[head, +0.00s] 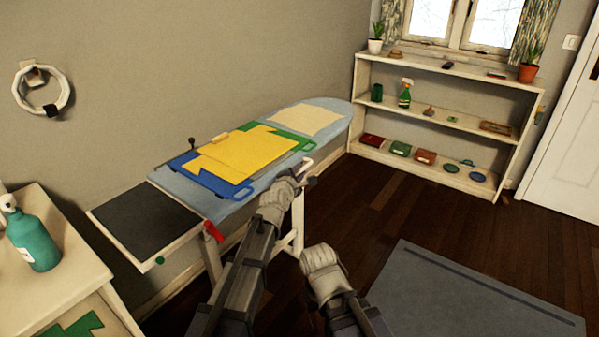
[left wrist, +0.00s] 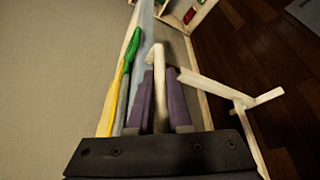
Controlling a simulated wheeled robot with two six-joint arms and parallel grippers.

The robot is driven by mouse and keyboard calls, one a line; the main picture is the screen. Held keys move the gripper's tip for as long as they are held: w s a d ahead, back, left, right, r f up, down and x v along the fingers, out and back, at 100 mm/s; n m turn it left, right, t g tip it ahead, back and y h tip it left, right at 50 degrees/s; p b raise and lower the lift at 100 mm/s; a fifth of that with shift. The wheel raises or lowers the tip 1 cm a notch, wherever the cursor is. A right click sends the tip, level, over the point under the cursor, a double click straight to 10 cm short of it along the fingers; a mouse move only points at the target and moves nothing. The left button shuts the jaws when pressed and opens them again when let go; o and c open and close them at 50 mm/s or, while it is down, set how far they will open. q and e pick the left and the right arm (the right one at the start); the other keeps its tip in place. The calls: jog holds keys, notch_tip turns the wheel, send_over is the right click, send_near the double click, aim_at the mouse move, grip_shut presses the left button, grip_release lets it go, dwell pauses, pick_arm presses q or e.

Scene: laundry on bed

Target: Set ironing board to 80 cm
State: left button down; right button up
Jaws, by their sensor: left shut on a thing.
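The ironing board (head: 334,110) stands along the wall with a pale blue cover and white legs (head: 298,222). A cream lever (left wrist: 158,62) at its near side shows between the purple fingers of my left gripper (left wrist: 162,103) in the left wrist view. In the head view, my left gripper (head: 302,173) is at the board's near edge, shut on this lever. My right arm's pale end (head: 322,262) is lower and to the right, apart from the board. Its fingers cannot be made out. No height scale is readable.
Yellow (head: 250,152), blue (head: 205,178) and green (head: 297,138) flat pieces lie on the board. A dark pad (head: 150,217) is at its left end. A shelf (head: 425,122) stands at the back right. A cabinet with a green bottle (head: 36,242) is at left. A grey mat (head: 450,295) lies on the floor.

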pick_arm(q)
jog(key=f, duration=0.1)
jog(key=f+b, duration=0.1)
jog(key=shift+s+f, duration=0.2)
jog(key=shift+f, duration=0.1)
pick_arm(e)
notch_tip(320, 180, down, 2)
jog(key=shift+f, duration=0.2)
pick_arm(q)
jog(key=c, duration=0.8)
grip_release()
jog(key=shift+w+f, duration=0.1)
jog(key=shift+c, duration=0.2)
jog(key=p+v, duration=0.1)
jog(key=v, duration=0.6)
jog(key=shift+s, duration=0.35)
pick_arm(e)
jog(key=shift+r, duration=0.8)
pick_arm(q)
jog(key=shift+a, duration=0.1)
